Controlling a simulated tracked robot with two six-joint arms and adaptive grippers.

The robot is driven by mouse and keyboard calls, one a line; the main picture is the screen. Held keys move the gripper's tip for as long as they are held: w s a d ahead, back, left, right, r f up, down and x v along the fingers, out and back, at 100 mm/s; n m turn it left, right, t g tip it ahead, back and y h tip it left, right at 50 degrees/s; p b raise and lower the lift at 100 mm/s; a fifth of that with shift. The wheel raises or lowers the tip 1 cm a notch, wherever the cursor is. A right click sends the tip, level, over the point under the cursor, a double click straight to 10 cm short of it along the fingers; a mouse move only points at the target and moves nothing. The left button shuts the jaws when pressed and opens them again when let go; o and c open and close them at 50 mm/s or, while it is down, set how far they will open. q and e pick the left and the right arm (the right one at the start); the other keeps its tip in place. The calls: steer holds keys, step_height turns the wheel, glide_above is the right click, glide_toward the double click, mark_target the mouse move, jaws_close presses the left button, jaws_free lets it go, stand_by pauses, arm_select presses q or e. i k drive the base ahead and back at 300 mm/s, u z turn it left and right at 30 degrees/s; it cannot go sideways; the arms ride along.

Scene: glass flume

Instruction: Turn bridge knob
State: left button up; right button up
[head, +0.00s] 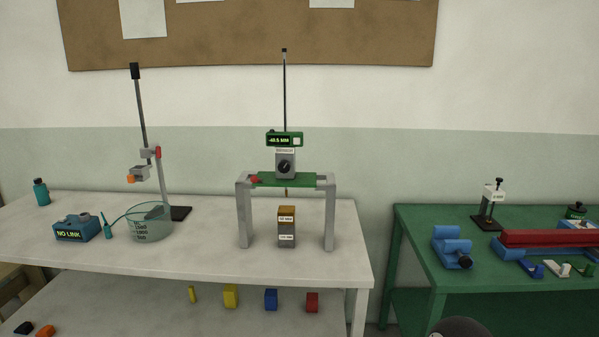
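A small grey bridge (329,215) stands on the white table, with a green plate (301,180) across its top. A grey block on the plate carries the round black knob (286,167), which faces me. Above the knob is a green display (278,139) that appears to read -40.5 MM, with a thin dark rod (285,90) rising behind it. A small red part (255,180) sits at the left of the plate. Neither of my grippers is in the head view, and nothing touches the knob.
Under the bridge stands a labelled grey-and-tan block (287,228). To its left are a clear bowl (150,224), a stand (163,185) and a blue NO LINK box (73,230). A green table (420,238) with apparatus is at right. The table front before the bridge is clear.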

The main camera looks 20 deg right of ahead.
mark_target(283, 166)
steer(key=z, duration=0.1)
steer(key=i, duration=1)
steer(key=u, duration=0.05)
